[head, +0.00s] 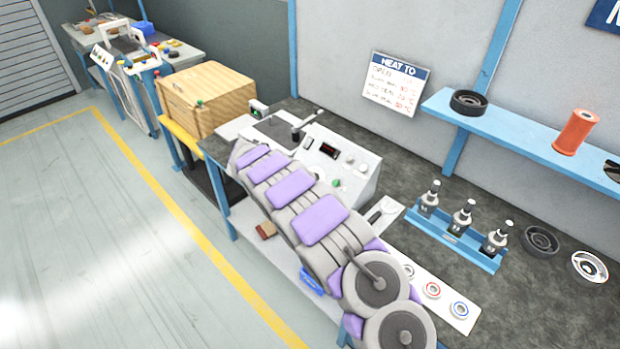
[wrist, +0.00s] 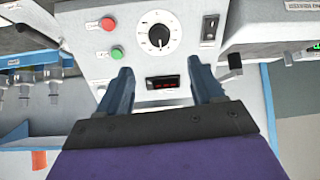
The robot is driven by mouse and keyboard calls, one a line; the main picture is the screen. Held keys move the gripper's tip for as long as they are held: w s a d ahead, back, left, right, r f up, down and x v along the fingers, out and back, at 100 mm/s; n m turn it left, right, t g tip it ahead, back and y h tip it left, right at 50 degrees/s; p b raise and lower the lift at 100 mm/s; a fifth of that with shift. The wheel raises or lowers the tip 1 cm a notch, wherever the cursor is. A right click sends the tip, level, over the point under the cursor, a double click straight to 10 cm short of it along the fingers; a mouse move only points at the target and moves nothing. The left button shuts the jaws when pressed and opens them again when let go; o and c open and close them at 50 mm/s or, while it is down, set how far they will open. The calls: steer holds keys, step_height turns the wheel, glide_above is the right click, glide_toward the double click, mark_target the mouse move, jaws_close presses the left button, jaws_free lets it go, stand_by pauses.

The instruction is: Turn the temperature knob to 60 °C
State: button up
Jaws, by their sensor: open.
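The temperature knob (wrist: 159,37) is a black dial on a round white scale, in the upper middle of the wrist view. Its white mark points down in that view; the scale numbers are too small to read. A small red-lit display (wrist: 162,84) sits below it in the wrist view, also seen on the white control panel (head: 328,150) in the head view. My gripper (wrist: 158,65) is open and empty, its two blue fingers either side of the display and short of the knob. In the head view my purple and grey arm covers part of the panel, and I cannot make out the knob there.
Red (wrist: 107,24) and green (wrist: 117,52) buttons lie left of the knob, a black rocker switch (wrist: 209,28) right. A blue rack (head: 455,238) with several nozzles stands on the bench. A wooden crate (head: 205,98) is beyond; a HEAT TO sign (head: 395,83) hangs on the wall.

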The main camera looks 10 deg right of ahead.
steer(key=b+x, duration=0.1)
steer(key=x, duration=1)
steer(key=shift+w+d+f, duration=0.4)
steer(key=shift+f, duration=0.05)
steer(key=shift+c, duration=0.2)
steer(key=c, duration=1)
